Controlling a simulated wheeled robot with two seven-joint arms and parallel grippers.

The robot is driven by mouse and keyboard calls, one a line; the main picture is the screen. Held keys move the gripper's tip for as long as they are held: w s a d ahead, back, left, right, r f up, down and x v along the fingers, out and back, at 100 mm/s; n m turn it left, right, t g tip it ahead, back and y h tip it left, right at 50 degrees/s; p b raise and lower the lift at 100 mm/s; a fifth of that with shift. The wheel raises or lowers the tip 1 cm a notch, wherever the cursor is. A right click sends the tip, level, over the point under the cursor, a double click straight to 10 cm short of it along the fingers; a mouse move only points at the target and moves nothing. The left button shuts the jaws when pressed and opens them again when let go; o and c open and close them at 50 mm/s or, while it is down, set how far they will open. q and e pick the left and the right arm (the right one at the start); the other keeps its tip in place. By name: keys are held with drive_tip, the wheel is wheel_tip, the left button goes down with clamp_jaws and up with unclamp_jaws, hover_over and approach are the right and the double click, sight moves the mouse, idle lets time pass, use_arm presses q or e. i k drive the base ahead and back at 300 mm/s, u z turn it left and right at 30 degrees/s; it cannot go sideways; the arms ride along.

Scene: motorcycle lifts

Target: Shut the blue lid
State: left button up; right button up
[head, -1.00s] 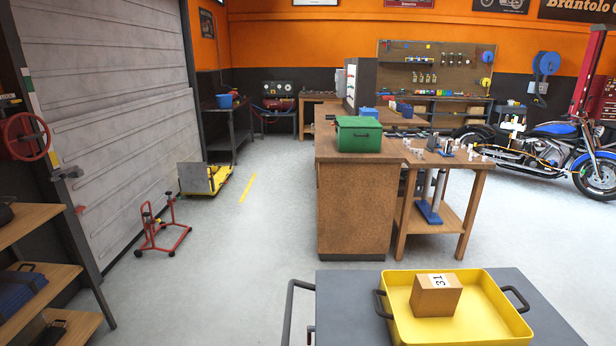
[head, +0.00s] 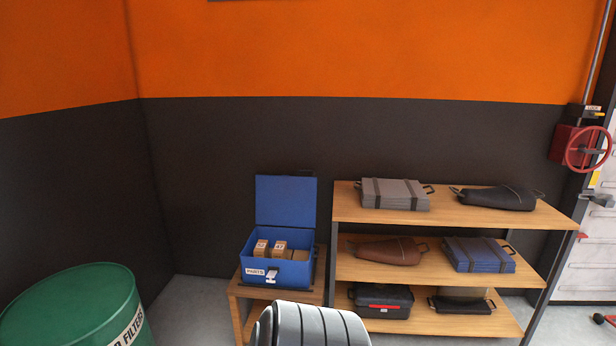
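A blue box (head: 296,272) stands on a low wooden stand (head: 245,297) against the dark wall. Its blue lid (head: 286,201) is open and stands upright at the back of the box. Several small brown cartons (head: 279,248) with white labels sit inside. A white label and a light-coloured latch show on the front of the box. Neither of my grippers is in view.
A wooden shelf unit (head: 350,206) with bags and folded mats stands right of the box. A green drum (head: 75,300) is at the lower left. A pale ribbed shape at the bottom centre covers part of the stand's front. Some floor shows between drum and stand.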

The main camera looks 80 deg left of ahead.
sight(284, 200)
drive_tip(key=u, duration=2.25)
drive_tip(key=i, duration=2.7)
drive_tip(key=u, duration=0.25)
